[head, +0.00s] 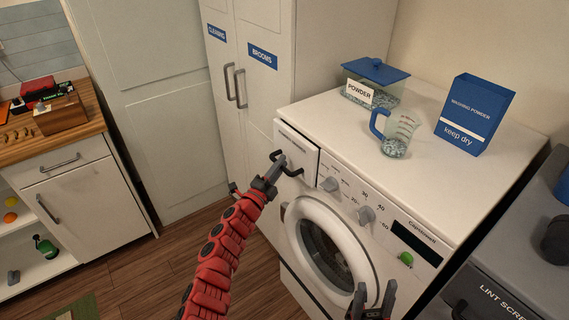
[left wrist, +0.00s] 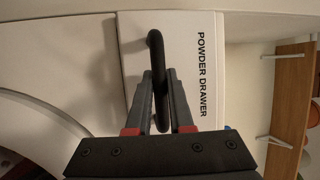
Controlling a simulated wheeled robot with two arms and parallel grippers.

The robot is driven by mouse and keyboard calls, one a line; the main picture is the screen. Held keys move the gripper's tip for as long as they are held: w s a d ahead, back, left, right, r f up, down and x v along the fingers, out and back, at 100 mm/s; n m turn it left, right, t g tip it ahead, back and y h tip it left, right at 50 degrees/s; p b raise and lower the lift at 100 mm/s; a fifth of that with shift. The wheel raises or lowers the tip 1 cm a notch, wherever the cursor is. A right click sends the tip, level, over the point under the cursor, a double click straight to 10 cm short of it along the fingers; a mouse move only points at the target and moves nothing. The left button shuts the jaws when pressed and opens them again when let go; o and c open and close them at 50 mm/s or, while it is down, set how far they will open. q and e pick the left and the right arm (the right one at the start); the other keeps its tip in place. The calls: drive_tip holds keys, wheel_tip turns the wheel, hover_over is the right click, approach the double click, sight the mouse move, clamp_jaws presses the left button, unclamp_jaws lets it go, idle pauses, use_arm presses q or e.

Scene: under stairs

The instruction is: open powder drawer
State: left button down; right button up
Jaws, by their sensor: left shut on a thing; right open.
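The white powder drawer (head: 297,146) is at the top left of the washing machine's front. In the left wrist view its front is labelled "POWDER DRAWER" (left wrist: 202,75) and carries a dark bar handle (left wrist: 157,50). My left gripper (head: 281,166) is at the drawer front; its fingers (left wrist: 160,98) are on either side of the handle and shut on it. I cannot tell whether the drawer stands out from the machine. My right gripper (head: 371,304) is open and empty, low in front of the machine's round door.
On the washing machine (head: 350,124) stand a blue-lidded powder box (head: 373,84), a measuring cup (head: 396,136) with a blue handle, and a blue washing powder box (head: 474,113). A tall cabinet (head: 245,120) stands to the left. A grey lint-screen machine (head: 500,290) is at right.

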use_arm(q)
drive_tip(key=s+a, duration=1)
drive_tip(key=a, duration=0.4)
drive_tip(key=shift+s+b, duration=0.15)
drive_tip(key=shift+b, duration=0.15)
drive_tip(key=c, duration=0.8)
unclamp_jaws()
drive_tip(key=b+v, duration=0.3)
drive_tip(key=v, duration=1.4)
drive_tip(key=shift+s+b, duration=0.2)
drive_tip(key=shift+b, duration=0.1)
drive_tip(key=shift+a, duration=0.15)
